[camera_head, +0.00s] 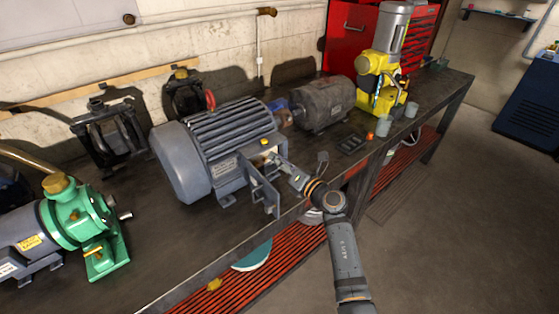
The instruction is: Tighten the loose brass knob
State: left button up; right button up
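A large grey finned motor (220,150) stands mid-bench. A small brass-coloured part (264,141) shows on its right side; I cannot tell if it is the loose knob. My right gripper (271,160) reaches in from the lower right and is close to that side of the motor. Its fingertips are small and partly merged with the parts around them, so their opening and any contact are unclear. A green pump (85,215) at the left has a brass-coloured cap (58,184) on top. My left gripper is out of view.
A grey upright plate (260,188) stands beside the gripper at the bench's (170,280) front edge. A darker motor (322,104), a yellow machine (380,85) and grey cups (383,127) stand farther right. A red tool cabinet (345,40) is behind. Open floor lies at the right.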

jog(key=shift+c, duration=0.4)
grip_shut()
jog(key=shift+m+p, duration=3.5)
jog(key=shift+p, duration=0.75)
